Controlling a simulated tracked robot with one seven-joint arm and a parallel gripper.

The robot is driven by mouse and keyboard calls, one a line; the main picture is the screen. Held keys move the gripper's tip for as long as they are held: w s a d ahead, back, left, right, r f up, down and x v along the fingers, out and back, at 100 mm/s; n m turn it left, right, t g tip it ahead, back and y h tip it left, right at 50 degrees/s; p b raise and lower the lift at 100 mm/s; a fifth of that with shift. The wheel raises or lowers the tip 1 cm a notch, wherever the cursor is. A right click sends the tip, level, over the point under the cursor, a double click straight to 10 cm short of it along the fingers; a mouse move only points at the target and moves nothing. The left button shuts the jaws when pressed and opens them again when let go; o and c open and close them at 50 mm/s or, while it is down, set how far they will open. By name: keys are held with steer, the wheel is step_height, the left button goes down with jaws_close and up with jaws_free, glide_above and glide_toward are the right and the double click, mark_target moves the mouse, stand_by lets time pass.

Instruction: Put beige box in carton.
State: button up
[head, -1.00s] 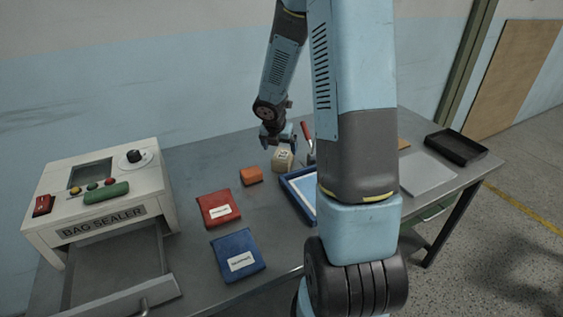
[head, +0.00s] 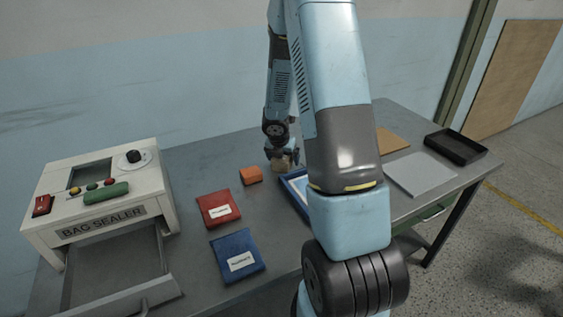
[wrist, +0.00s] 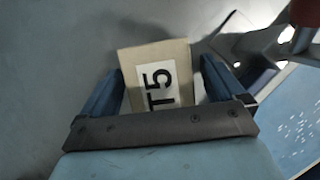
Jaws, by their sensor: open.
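The beige box (wrist: 150,60) with a white label reading "T5" lies on the table between the two blue fingers of my gripper (wrist: 163,66) in the wrist view. The fingers are open on either side of it, and I cannot tell whether they touch it. In the head view my gripper (head: 283,160) is down over the beige box (head: 280,165), which is largely covered by it. I cannot make out a carton for certain; my arm hides part of the table.
A blue-rimmed tray (head: 290,187) stands close to the box. An orange block (head: 251,175), a red packet (head: 217,208) and a blue packet (head: 237,255) lie to the left. The bag sealer (head: 100,200) is far left. A black tray (head: 456,146) and grey sheet (head: 421,174) are right.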

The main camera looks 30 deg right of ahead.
steer(key=c, duration=1.3)
steer(key=shift+r, duration=0.15)
